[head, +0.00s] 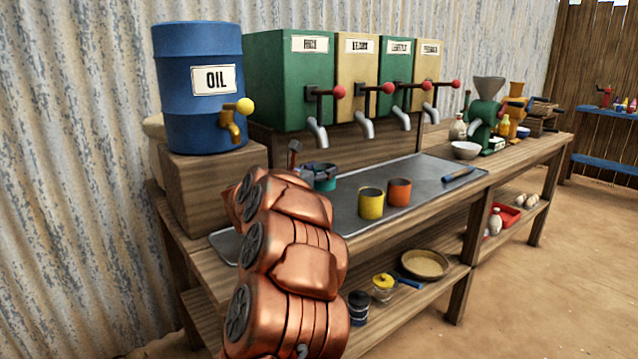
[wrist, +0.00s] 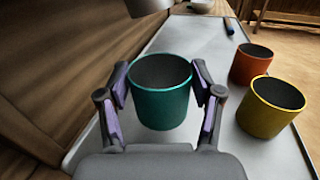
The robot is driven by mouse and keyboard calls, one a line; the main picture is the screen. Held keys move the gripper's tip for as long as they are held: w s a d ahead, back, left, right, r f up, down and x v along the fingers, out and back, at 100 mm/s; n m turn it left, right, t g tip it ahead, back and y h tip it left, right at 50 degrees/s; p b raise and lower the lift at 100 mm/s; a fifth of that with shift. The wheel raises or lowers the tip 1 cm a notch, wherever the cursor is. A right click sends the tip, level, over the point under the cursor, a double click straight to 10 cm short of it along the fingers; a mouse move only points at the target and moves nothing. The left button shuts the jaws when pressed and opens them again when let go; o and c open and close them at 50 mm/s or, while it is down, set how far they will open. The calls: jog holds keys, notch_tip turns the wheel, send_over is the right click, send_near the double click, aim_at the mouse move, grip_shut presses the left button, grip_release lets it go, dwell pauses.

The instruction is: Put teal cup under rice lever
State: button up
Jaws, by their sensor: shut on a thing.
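The teal cup (wrist: 162,100) is upright between my gripper's two fingers (wrist: 163,92), which are shut on its sides. In the head view the teal cup (head: 325,178) shows past my copper arm, partly hidden by the gripper (head: 310,174). It is below the metal spout (head: 317,133) of the leftmost green box (head: 288,80), whose label is too blurred to read surely as rice. That box has a lever with a red knob (head: 339,92). I cannot tell whether the cup touches the metal tray (head: 345,205).
A yellow cup (head: 370,203) and an orange cup (head: 399,193) stand on the tray, right of the teal cup. More boxes with spouts and red-knobbed levers continue right. A blue oil drum (head: 200,120) stands left. A blue-handled tool (head: 459,174) lies at the tray's right.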

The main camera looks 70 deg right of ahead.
aim_at(317, 183)
notch_tip(317, 183, down, 3)
jog(key=shift+f, duration=0.2)
jog(key=shift+d+p, duration=0.1)
jog(key=shift+p, duration=0.3)
jog(key=shift+w+f, duration=0.15)
jog(key=shift+f, duration=0.05)
jog(key=shift+f, duration=0.15)
jog(key=o, duration=1.2)
jog(key=shift+o, duration=0.2)
jog(key=shift+r, duration=0.3)
jog(key=shift+v, duration=3.8)
